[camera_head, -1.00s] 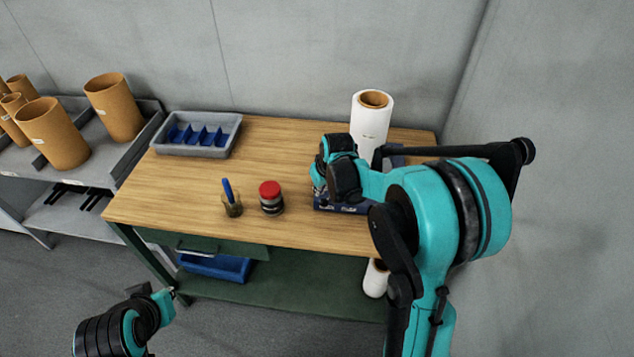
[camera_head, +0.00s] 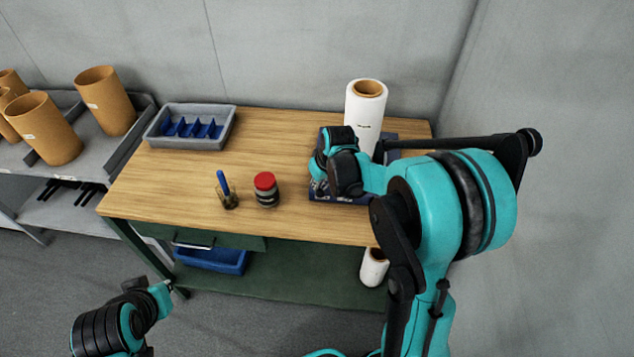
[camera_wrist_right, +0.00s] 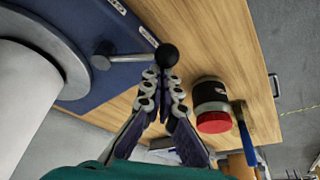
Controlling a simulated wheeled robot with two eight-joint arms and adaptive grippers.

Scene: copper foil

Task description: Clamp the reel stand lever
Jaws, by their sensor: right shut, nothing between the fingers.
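The reel stand has a dark blue base (camera_wrist_right: 95,20) carrying a white reel (camera_head: 365,112). Its lever (camera_wrist_right: 130,58) is a grey rod ending in a black ball knob (camera_wrist_right: 166,55). My right gripper (camera_wrist_right: 163,82) is shut and empty, with its fingertips right by the knob; I cannot tell if they touch it. In the head view my right wrist covers part of the blue base (camera_head: 330,194) and hides the lever. My left arm shows at the lower left, away from the table; its fingers cannot be made out.
A red-lidded jar (camera_head: 266,190) and a cup with a blue pen (camera_head: 228,195) stand left of the stand on the wooden table (camera_head: 270,135). A grey tray (camera_head: 190,144) with blue dividers lies at the back left. A shelf with cardboard tubes (camera_head: 105,100) stands farther left.

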